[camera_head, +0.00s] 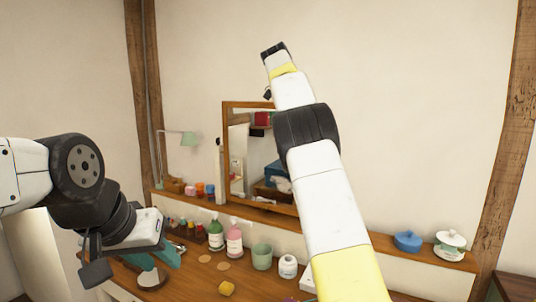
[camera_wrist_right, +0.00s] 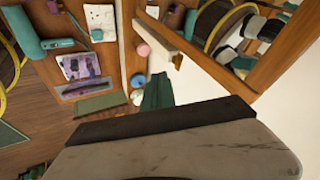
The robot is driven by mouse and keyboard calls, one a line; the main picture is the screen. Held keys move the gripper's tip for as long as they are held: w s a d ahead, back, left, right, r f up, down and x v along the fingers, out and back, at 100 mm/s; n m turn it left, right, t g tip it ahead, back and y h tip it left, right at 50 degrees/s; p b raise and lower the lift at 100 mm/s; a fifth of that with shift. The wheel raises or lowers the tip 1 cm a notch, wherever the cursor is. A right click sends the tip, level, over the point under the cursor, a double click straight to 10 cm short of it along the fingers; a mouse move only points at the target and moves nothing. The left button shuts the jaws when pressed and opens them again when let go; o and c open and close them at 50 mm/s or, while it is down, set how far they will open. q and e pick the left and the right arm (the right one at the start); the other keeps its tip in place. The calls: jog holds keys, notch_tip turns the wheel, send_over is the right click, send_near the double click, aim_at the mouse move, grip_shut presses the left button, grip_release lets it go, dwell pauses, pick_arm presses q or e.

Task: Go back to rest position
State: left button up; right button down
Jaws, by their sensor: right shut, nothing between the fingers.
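My left gripper (camera_head: 95,258) is at the lower left of the head view, over the left end of the wooden desk, with dark fingers pointing down. Its arm hides part of it, and the finger gap is unclear. My right arm rises from the lower right, up in front of the mirror and wall. Its dark far end (camera_head: 275,50) is high against the bare wall. In the right wrist view a pale, dark-edged part of my right gripper (camera_wrist_right: 170,135) fills the bottom. It is shut, with nothing seen held.
The desk (camera_head: 195,285) bears a green bottle (camera_head: 215,235), a pink bottle (camera_head: 234,240), a green cup (camera_head: 262,256), a white jar (camera_head: 288,267) and a yellow block (camera_head: 227,288). A framed mirror (camera_head: 226,150) stands behind. A blue pot (camera_head: 408,241) and a white pot (camera_head: 449,245) sit on the shelf.

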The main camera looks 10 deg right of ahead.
jog(key=s+d+f+n+t+y, duration=0.1)
jog(key=s+d+n+y, duration=0.1)
jog(key=s+n+y, duration=0.3)
jog(key=s+d+f+n, duration=0.1)
jog(key=s+d+n, duration=0.15)
jog(key=s, duration=0.55)
jog(key=s+a+f+n+y, duration=0.1)
jog(key=s+a+f+n, duration=0.3)
jog(key=s, duration=0.4)
jog(key=s+a+f+n+t+y, duration=0.1)
jog(key=s+a+f+n, duration=0.4)
jog(key=s, duration=0.4)
jog(key=s+a+f+n+t+y, duration=0.1)
jog(key=s+a+f+n, duration=0.3)
jog(key=s, duration=0.5)
jog(key=shift+s+a+f+n, duration=0.2)
jog(key=shift+a+f+n, duration=0.15)
jog(key=shift+f+n, duration=0.45)
jog(key=shift+f, duration=0.1)
